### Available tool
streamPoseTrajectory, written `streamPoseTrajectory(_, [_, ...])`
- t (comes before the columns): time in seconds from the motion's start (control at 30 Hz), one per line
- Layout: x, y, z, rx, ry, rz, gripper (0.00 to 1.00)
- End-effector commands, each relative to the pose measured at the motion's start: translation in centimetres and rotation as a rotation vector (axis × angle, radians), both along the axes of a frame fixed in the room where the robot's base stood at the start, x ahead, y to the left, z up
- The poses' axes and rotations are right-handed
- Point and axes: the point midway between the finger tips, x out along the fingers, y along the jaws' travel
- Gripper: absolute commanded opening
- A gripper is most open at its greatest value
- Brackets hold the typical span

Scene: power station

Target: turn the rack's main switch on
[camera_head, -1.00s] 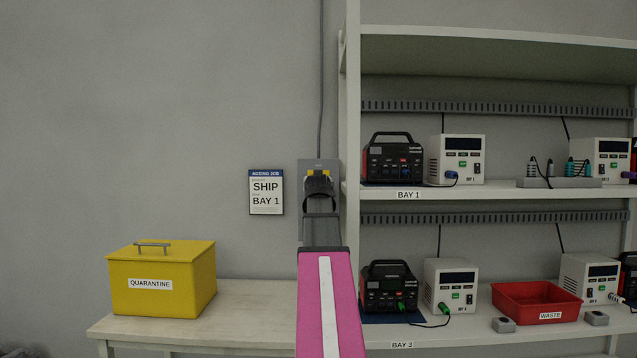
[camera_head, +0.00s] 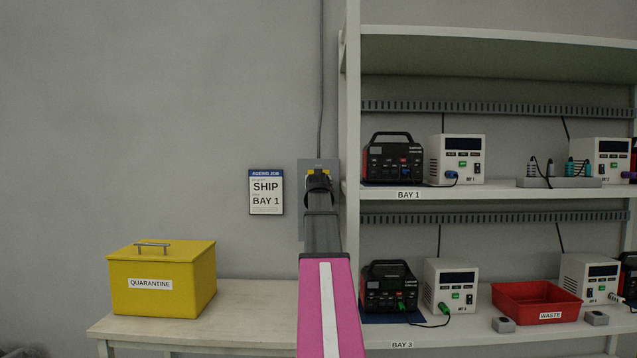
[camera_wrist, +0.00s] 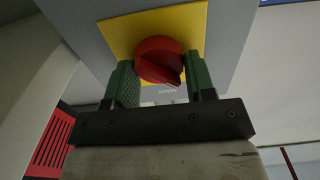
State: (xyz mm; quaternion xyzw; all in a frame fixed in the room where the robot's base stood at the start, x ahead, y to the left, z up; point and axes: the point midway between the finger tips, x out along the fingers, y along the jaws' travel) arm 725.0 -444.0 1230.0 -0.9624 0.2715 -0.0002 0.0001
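The main switch is a red rotary knob (camera_wrist: 160,61) on a yellow plate (camera_wrist: 117,30), set on a grey box (camera_head: 321,163) on the wall just left of the shelf. In the wrist view its lower edge has a ridge pointing down and right, above a small label reading MAIN. My gripper (camera_wrist: 163,82) has its two green fingers on either side of the knob. Its fingertips reach the knob's edges in the picture; whether they press on it I cannot tell. In the head view my gripper (camera_head: 319,182) hides the knob, and only bits of yellow plate show.
The shelf post (camera_head: 351,120) stands close to the right of the switch box. A yellow quarantine box (camera_head: 161,280) stands on the bench (camera_head: 255,300). The wall left of the notice is clear.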

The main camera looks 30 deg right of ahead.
Motion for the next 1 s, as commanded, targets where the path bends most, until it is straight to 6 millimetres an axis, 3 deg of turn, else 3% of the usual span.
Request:
streamPoseTrajectory(0.47, [-0.04, -0.03, -0.01, 0.067, -0.040, 0.000, 0.26])
streamPoseTrajectory(1.0, [-0.17, -0.21, -0.08, 0.457, -0.280, -0.001, 0.26])
